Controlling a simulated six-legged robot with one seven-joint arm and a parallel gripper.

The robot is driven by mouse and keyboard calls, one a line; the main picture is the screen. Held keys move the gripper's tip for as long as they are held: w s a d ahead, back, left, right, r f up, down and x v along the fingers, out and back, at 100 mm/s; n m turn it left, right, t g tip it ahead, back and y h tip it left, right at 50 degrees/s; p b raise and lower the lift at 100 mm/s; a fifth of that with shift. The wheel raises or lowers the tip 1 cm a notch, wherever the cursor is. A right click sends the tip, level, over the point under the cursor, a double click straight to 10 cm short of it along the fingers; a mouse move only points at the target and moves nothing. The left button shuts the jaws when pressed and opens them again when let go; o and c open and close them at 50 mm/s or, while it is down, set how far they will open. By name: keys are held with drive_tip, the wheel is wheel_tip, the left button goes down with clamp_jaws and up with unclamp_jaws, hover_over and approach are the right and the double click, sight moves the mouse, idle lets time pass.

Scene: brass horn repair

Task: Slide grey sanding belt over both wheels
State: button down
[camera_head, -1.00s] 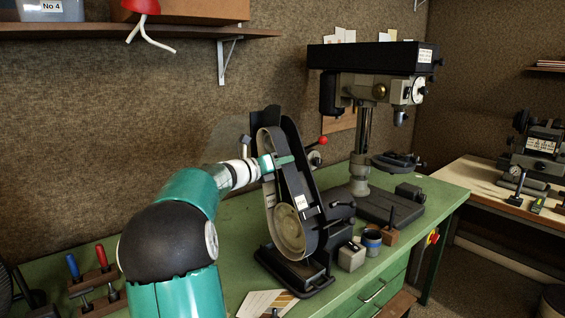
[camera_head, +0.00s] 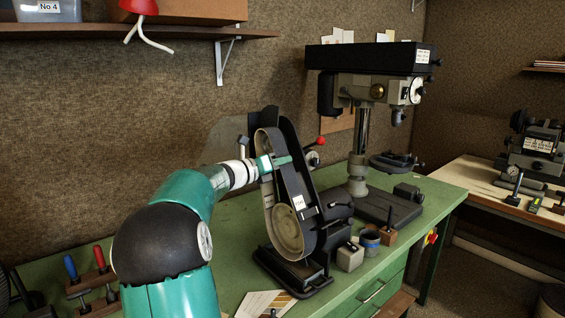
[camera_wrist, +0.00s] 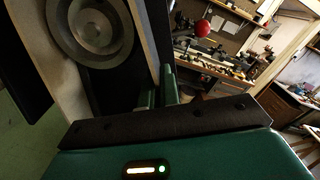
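The belt sander (camera_head: 318,212) stands tilted on the green bench. The grey belt (camera_head: 279,190) runs as a loop along its face, around the lower wheel (camera_head: 287,229). My gripper's fingers (camera_wrist: 159,88) stand a little apart beside that right strip; contact is unclear.
A drill press (camera_head: 375,100) stands behind the sander. A small grey block (camera_head: 350,257) and a blue-banded cup (camera_head: 369,243) sit right of the sander's base. A rack with screwdrivers (camera_head: 95,285) is at lower left. The wall is close behind.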

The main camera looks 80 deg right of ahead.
drive_tip(key=shift+x, duration=0.95)
idle(0.3)
drive_tip(key=c, duration=1.6)
unclamp_jaws()
drive_tip(key=shift+o, duration=0.2)
drive_tip(key=v, duration=0.7)
